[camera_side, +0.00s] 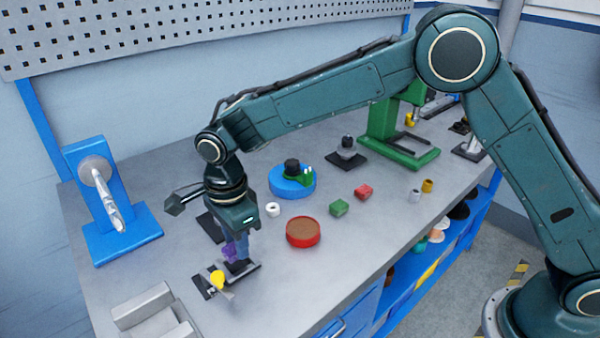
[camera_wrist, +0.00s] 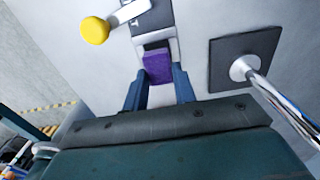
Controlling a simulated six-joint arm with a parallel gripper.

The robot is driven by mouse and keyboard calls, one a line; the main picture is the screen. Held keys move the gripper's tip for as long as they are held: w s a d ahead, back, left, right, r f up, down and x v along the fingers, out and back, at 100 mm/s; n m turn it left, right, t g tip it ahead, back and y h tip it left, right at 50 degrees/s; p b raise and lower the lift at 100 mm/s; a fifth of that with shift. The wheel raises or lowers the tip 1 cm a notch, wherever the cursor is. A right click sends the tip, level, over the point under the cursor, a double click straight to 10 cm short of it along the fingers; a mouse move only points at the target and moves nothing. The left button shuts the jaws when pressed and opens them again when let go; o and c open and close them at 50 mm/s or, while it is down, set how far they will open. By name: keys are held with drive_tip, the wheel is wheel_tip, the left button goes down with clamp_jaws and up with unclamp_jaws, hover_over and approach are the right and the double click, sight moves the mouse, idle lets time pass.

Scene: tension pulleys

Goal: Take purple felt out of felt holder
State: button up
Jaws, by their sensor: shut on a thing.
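The purple felt (camera_side: 229,251) shows in the side view low between my gripper's fingers, above a small dark holder. In the wrist view the purple felt (camera_wrist: 158,69) lies between the two blue fingertips. My gripper (camera_wrist: 160,88) is shut on it, and it points down in the side view (camera_side: 237,250). The felt holder (camera_wrist: 156,44) is a grey and dark frame at the felt's far end. The felt's far end is at the holder; I cannot tell whether it is still inside. The fingers hide part of the holder in the side view.
A yellow knob (camera_side: 217,278) on a lever stands close beside the holder. A dark square base with a metal rod (camera_wrist: 238,68) is to the right in the wrist view. A red round dish (camera_side: 303,232) and a white ring (camera_side: 273,209) lie nearby.

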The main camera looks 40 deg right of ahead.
wheel_tip(320, 180, up, 17)
drive_tip(key=shift+r, duration=0.15)
idle(0.8)
